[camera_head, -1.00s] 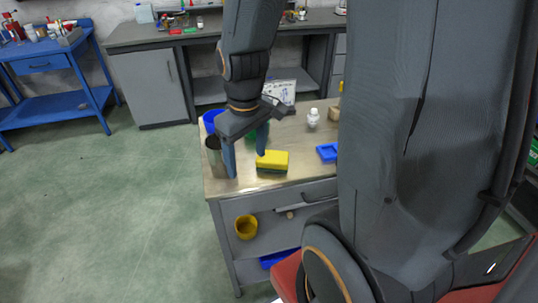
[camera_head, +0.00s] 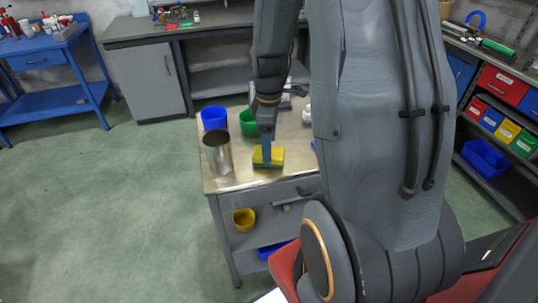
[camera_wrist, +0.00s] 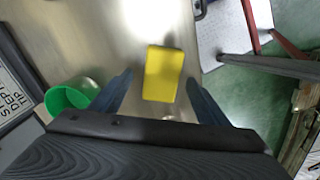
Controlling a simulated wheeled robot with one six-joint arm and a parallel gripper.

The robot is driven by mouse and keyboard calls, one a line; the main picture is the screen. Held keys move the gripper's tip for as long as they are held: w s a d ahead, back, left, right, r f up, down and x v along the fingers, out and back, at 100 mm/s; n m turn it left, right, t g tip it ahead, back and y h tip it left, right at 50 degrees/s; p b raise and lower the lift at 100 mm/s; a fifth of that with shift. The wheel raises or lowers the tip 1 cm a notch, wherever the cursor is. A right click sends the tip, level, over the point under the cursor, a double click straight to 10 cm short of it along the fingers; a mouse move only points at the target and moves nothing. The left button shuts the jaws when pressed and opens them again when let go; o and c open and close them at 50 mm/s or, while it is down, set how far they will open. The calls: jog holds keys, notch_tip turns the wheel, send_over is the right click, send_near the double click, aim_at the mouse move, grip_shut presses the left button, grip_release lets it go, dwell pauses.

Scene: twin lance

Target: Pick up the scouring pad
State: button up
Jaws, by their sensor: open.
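The scouring pad (camera_head: 262,158) is a yellow block with a dark green underside, lying on the metal top of the workbench (camera_head: 232,182) near its front edge. In the wrist view the pad (camera_wrist: 163,74) shows its yellow face, between and just beyond the fingertips. My gripper (camera_head: 267,150) points down at the pad, and one blue finger partly covers it in the head view. In the wrist view my gripper (camera_wrist: 157,88) is open, with a finger on each side of the pad and gaps between them. I cannot tell the exact height of the fingertips above the benchtop.
A metal cylinder (camera_head: 218,154), a blue cup (camera_head: 214,117) and a green cup (camera_head: 248,123) stand left of and behind the pad. A white bottle (camera_head: 306,114) is at the right.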

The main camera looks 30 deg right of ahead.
jog(key=shift+s+a+f+p, duration=0.15)
jog(key=shift+f+p, duration=0.3)
jog(key=shift+f, duration=1.35)
jog(key=c, duration=1.2)
jog(key=shift+r, duration=0.1)
jog(key=shift+r+b, duration=1.1)
jog(key=shift+r, duration=3.85)
